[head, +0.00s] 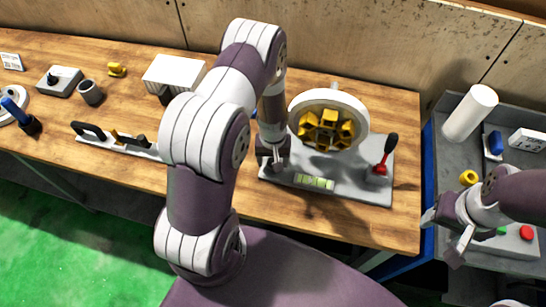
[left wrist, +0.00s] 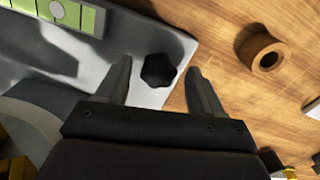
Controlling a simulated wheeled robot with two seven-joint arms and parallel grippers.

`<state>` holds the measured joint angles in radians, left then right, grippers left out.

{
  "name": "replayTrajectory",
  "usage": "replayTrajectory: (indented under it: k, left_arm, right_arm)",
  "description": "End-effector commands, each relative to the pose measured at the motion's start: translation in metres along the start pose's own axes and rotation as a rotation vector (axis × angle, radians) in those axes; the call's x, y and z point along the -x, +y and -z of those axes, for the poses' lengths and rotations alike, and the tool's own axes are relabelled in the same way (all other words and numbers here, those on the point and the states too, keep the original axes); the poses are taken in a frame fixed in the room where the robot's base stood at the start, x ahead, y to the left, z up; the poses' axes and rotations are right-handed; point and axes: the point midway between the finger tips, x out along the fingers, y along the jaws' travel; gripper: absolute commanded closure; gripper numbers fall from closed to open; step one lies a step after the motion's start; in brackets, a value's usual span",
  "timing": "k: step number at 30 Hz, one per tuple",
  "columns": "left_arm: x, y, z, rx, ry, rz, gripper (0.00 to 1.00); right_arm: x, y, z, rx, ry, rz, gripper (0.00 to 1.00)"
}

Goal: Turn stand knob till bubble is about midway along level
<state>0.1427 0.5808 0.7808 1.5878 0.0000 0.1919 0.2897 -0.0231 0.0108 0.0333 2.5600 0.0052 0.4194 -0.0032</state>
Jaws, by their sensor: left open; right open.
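The grey stand (head: 345,190) is on the wooden bench, with a green level (head: 315,182) along its front. The black stand knob (left wrist: 158,70) shows in the left wrist view, between the fingertips of my open left gripper (left wrist: 157,78), with gaps on both sides. In that view the level (left wrist: 88,18) is at the top left and partly cut off. A pale round spot on it, seemingly the bubble, lies between two dark lines. In the head view my left gripper (head: 273,160) is at the stand's left end and hides the knob. My right gripper (head: 445,238) is open and empty.
A round wheel with yellow parts (head: 328,128) and a red lever with a black grip (head: 384,155) are on the stand. A grey cart (head: 450,150) with a white cylinder (head: 470,112) stands at right. A white block (head: 175,72) and small tools lie at left.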

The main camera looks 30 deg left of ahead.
Motion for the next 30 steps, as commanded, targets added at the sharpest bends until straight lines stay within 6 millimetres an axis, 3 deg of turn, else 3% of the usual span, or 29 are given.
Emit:
replayTrajectory:
  k: [5,10,16,24,30]
  left_arm:
    - [0.0000,0.0001,0.0001,0.000,0.000,0.000,0.33]
    - [0.0002,0.0002,0.0001,0.000,0.000,0.000,0.88]
    - [-0.0004,0.0001,0.0002,-0.042,0.000,0.000,0.89]
    - [0.0000,-0.0001,0.0006,-0.389,0.001,0.000,0.89]
    - [0.0008,-0.0001,0.0006,-0.423,0.001,0.000,0.89]
  right_arm:
    - [-0.0002,0.0000,0.0000,0.000,0.000,0.000,0.45]
    - [-0.0002,0.0000,0.0000,0.000,0.000,0.000,0.45]
    - [-0.0018,0.0000,-0.0002,0.000,0.000,0.000,0.45]
    - [-0.0077,0.0000,-0.0009,0.000,0.000,0.000,0.45]
    - [-0.0073,0.0000,-0.0009,0.000,0.000,0.000,0.45]
